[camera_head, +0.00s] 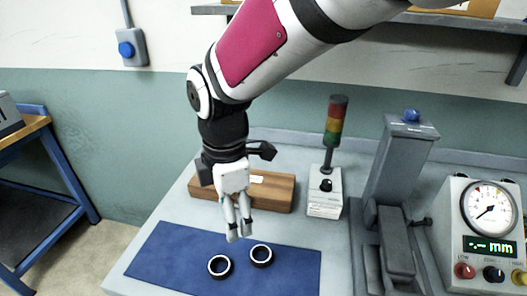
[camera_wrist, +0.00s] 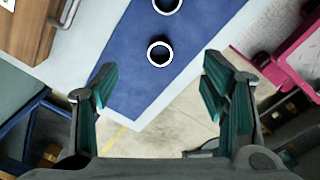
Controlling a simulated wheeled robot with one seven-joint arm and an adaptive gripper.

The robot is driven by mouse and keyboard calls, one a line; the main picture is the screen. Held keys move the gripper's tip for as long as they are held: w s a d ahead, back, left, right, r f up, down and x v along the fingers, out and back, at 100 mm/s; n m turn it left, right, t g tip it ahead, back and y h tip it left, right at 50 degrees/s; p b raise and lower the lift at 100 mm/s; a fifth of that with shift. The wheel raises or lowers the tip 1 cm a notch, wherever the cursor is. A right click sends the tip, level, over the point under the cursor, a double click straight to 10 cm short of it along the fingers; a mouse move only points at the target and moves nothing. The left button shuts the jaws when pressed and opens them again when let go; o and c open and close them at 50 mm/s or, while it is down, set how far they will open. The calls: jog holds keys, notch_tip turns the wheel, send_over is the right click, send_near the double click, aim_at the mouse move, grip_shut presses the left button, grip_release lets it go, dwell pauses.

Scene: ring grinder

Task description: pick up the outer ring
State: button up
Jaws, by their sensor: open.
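Two dark rings with pale rims lie flat and apart on a blue mat (camera_head: 165,260). The left ring (camera_head: 220,266) is slightly nearer the camera than the right ring (camera_head: 261,255). They look alike in size, and I cannot tell which is the outer ring. My gripper (camera_head: 239,231) points down above the mat, just behind the rings in the head view. In the wrist view, my gripper (camera_wrist: 158,82) is open and empty, its fingers wide apart. One ring (camera_wrist: 159,52) shows beyond the fingertips, and the other ring (camera_wrist: 166,4) is cut by the top edge.
A wooden block (camera_head: 275,195) stands behind the mat. A signal tower (camera_head: 336,122) on a white box (camera_head: 325,198) is right of it. A grey machine (camera_head: 395,235) and a gauge unit (camera_head: 450,220) fill the right side. The mat around the rings is clear.

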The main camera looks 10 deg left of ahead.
jog(key=s+a+f+n, duration=0.1)
jog(key=a+f+n, duration=0.2)
jog(key=a, duration=0.1)
send_over(220, 270)
notch_tip(220, 270, down, 8)
jog(key=shift+r, duration=0.1)
jog(key=shift+f+p, duration=0.5)
jog(key=shift+f, duration=2.3)
jog(key=shift+d, duration=0.1)
jog(key=shift+c, duration=0.5)
jog(key=c, duration=1.2)
